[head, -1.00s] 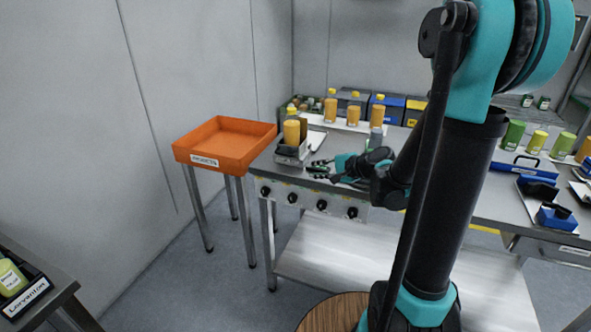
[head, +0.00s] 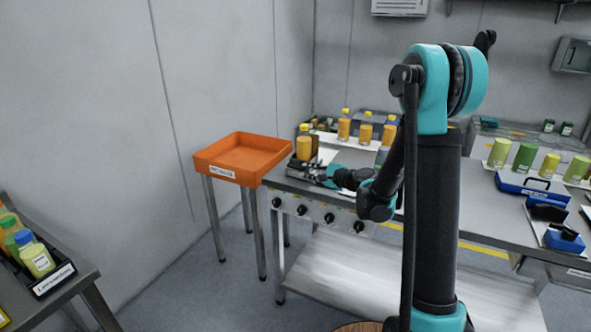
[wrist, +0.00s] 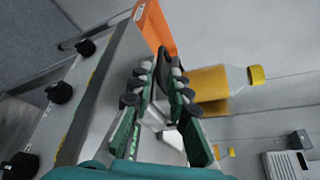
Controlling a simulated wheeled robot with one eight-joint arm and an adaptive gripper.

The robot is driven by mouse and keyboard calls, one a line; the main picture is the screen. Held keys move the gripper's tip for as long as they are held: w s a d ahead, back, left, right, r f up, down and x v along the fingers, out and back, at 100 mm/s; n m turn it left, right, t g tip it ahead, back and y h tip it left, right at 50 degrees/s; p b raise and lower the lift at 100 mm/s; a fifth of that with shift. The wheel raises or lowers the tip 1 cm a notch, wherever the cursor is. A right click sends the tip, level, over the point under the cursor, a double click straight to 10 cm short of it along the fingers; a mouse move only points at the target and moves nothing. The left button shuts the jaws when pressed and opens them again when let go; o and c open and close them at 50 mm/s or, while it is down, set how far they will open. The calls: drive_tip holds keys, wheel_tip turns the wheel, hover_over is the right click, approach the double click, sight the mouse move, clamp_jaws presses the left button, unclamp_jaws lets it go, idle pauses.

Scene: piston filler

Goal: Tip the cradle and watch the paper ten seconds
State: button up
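The cradle (head: 297,172) is a small grey metal holder at the left end of the steel bench. An orange-filled bottle (head: 304,146) with a yellow cap stands in it, and appears sideways in the turned wrist view (wrist: 212,84). My gripper (head: 322,178) is low over the bench at the cradle's right side. In the wrist view my two green fingers (wrist: 161,78) are apart, with a dark curved piece (wrist: 161,84) between them near the tips. I cannot tell whether they touch it. A white sheet (head: 328,155), perhaps the paper, lies behind the cradle, partly hidden.
An orange tray (head: 225,166) on legs stands left of the bench. Several orange bottles (head: 365,132) stand along the back. Black knobs (head: 329,218) line the bench front. A bottle rack (head: 52,279) is at lower left.

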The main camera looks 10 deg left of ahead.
sight(295, 168)
drive_tip(key=x, duration=0.7)
drive_tip(key=shift+a, duration=0.1)
drive_tip(key=shift+c, duration=0.3)
clamp_jaws()
